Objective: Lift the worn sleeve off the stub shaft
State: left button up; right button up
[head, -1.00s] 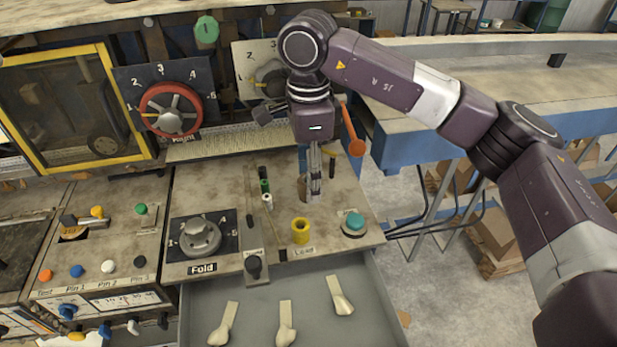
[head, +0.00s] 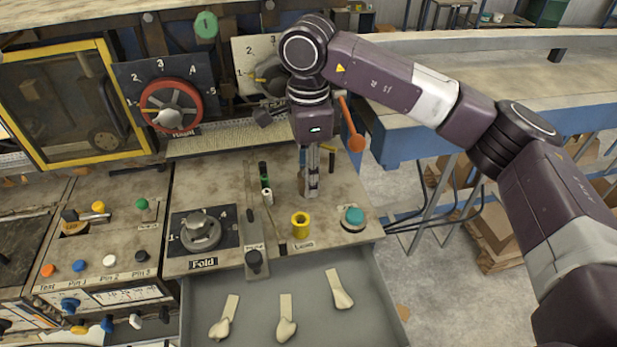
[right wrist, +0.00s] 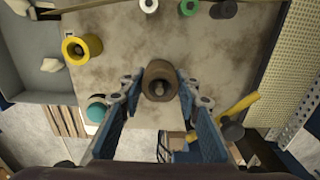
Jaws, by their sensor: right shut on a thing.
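The worn sleeve (right wrist: 158,78) is a short brown cylinder between the fingers of my right gripper (right wrist: 160,86) in the right wrist view. The stub shaft (right wrist: 160,88) shows as a small tip inside its bore, so the sleeve is still around the shaft. In the head view my right gripper (head: 309,190) points straight down at the worktop, shut on the sleeve (head: 302,185), which its fingers largely hide. Whether the sleeve's lower end touches the worktop cannot be told. My left gripper is not in view.
A yellow sleeve (head: 300,226) stands in front by the Load label, beside a teal button (head: 354,217). Green (head: 265,183) and white (head: 267,197) rollers stand to the left. An open drawer (head: 255,320) lies in front.

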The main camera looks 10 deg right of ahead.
jog(key=shift+r, duration=0.1)
notch_tip(320, 180, up, 8)
jog(key=b, duration=0.2)
jog(key=shift+w+r+b, duration=0.1)
jog(key=shift+r+b, duration=0.1)
jog(key=shift+b, duration=0.15)
notch_tip(320, 180, up, 11)
jog(key=shift+r+p, duration=0.2)
jog(key=shift+p, duration=0.15)
